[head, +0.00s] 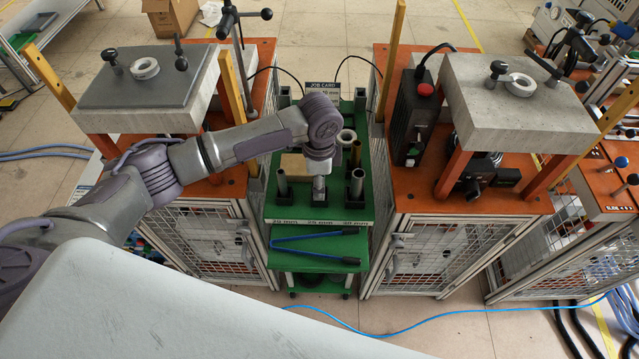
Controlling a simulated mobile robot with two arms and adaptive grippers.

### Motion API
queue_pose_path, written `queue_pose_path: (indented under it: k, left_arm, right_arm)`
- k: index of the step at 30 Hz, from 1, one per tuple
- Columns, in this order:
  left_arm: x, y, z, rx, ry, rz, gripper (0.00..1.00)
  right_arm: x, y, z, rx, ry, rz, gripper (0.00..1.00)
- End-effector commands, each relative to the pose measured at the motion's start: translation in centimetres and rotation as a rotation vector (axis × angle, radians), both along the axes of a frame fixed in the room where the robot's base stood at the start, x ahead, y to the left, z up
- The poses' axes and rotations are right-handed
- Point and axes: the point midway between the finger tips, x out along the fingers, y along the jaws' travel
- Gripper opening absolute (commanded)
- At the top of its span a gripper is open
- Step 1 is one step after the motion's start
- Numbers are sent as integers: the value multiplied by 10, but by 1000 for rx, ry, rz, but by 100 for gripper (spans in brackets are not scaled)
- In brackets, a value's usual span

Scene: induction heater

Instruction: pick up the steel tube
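Tubes stand upright in dark square holders on the green cart (270,212). A grey steel-looking tube (282,181) is at the front left, and another (357,182) is at the front right. My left arm reaches in from the left, and its gripper (319,183) points down over the middle front holder (319,200), between these two tubes. Something grey shows at its tip, but I cannot tell fingers from a tube there. The arm hides part of the cart's back. My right gripper is not in view.
A brass-coloured tube (356,153) and a pale ring (346,136) are farther back on the cart. Blue-handled tongs (318,236) lie on the lower shelf. Orange-topped benches with grey slabs (150,85) (515,105) flank the cart closely.

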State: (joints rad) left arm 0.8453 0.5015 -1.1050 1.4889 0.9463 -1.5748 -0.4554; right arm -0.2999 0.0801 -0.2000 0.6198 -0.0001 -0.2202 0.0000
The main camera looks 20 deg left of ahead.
Motion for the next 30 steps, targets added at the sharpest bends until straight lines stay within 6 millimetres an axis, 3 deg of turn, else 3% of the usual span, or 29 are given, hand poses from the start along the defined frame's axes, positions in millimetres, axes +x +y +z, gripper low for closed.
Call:
queue_pose_path:
  k: [7,17,30]
  left_arm:
    - [0,0,-3,0,0,-1,55]
    - [0,0,-2,-1,0,-1,1]
    - [1,-1,1,-1,-2,-1,0]
  right_arm:
    - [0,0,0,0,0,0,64]
    - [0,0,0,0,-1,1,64]
    - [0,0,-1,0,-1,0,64]
